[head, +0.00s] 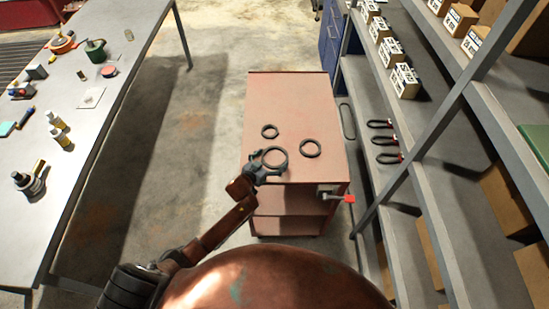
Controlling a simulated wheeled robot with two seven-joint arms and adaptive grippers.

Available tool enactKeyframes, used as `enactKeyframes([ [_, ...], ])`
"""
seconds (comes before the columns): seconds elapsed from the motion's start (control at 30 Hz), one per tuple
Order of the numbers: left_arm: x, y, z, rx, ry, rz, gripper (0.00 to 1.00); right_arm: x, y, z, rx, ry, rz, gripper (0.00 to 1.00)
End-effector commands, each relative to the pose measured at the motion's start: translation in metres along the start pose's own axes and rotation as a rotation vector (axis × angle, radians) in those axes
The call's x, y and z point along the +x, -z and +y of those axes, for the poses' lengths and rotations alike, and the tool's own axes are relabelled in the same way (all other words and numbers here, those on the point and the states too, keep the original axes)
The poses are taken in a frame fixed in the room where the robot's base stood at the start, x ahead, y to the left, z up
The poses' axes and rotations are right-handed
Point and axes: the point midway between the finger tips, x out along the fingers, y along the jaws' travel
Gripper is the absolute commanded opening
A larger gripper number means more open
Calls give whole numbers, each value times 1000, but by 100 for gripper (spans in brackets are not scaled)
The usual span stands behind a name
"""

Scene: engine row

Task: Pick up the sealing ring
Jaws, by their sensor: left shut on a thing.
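Three dark rings show over the top of a reddish cart (300,97). My left gripper (267,167) is shut on one sealing ring (284,152) near the cart's front edge. This ring looks larger than the others, and how high it is above the cart top is hard to tell. A small ring (269,131) lies flat on the cart, behind the gripper. A medium ring (310,148) lies flat to the right of the held ring. My right gripper is not in view.
A long workbench (100,130) with tools and bottles stands at the left. Metal shelves (400,190) with boxes and dark looped parts stand close at the right. A red-tipped handle (349,198) sticks out at the cart's front right. The cart's far top is clear.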

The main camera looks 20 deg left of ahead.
Motion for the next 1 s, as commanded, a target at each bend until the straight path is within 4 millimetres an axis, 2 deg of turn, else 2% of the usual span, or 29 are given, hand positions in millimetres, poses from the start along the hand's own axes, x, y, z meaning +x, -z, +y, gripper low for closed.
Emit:
enactKeyframes([
  [0.27,-1,4,0,1,0,2,63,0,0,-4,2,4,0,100],
  [0.47,-10,26,0,3,-1,5,63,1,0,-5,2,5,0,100],
  [0.57,-31,38,-2,3,0,2,63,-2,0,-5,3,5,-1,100],
  [0.77,-85,67,-6,3,0,3,63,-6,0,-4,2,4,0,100],
  [1.0,-144,65,-12,1,1,-1,63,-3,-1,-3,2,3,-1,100],
])
